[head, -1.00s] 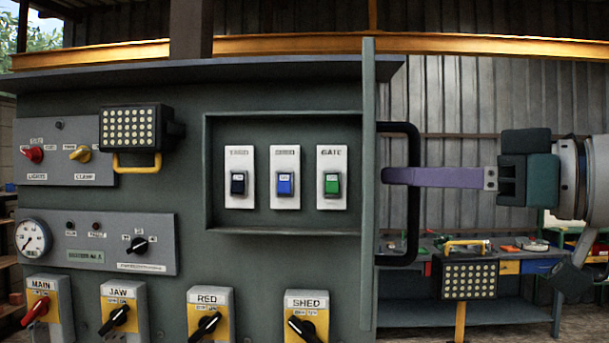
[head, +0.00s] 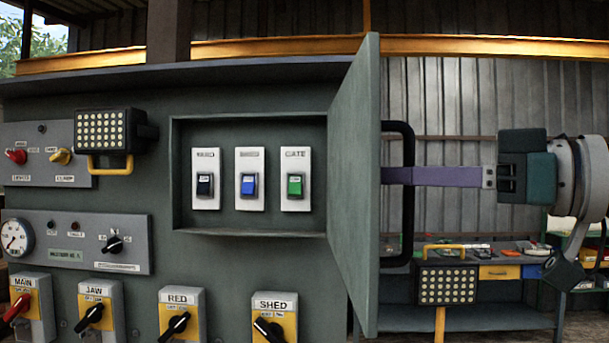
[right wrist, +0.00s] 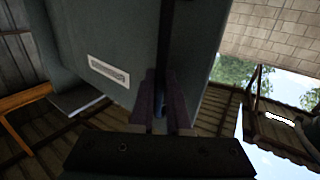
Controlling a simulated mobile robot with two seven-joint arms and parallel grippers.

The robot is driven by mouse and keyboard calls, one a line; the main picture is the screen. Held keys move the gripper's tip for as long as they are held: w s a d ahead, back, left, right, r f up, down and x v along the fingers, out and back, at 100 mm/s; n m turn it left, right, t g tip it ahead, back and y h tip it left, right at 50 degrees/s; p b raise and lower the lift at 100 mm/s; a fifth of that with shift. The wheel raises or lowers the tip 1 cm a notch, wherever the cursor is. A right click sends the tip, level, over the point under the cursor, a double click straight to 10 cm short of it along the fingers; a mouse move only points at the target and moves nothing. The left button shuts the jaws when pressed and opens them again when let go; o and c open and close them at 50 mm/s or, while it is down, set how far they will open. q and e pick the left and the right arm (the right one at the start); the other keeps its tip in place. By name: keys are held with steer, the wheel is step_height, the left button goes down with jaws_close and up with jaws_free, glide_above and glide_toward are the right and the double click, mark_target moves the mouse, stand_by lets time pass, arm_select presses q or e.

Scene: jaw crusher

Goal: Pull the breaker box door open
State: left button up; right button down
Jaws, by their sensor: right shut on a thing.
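The breaker box door (head: 353,185) is grey-green and stands swung out from the right side of the breaker box (head: 174,160), its inner face showing. Its black U-shaped handle (head: 409,235) sticks out on the door's right, outer side. My right gripper (head: 392,176) comes in from the right, its long purple fingers shut on the upright bar of the handle. In the right wrist view the two fingers (right wrist: 161,110) close around the dark handle bar, close to a grey-green surface with a white label. My left gripper is not in view.
Inside the box are three switches: black (head: 205,185), blue (head: 249,185) and green (head: 295,186). A lamp (head: 112,130) stands out left of the box. Several rotary switches sit below. A workbench (head: 470,318) and another lamp (head: 447,285) stand behind, at right.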

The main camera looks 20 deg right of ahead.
steer(key=shift+w+d, duration=0.1)
steer(key=c, duration=0.9)
jaws_free()
steer(key=shift+r+p, duration=0.1)
steer(key=shift+p, duration=0.35)
steer(key=p+v, duration=0.9)
steer(key=v, duration=0.1)
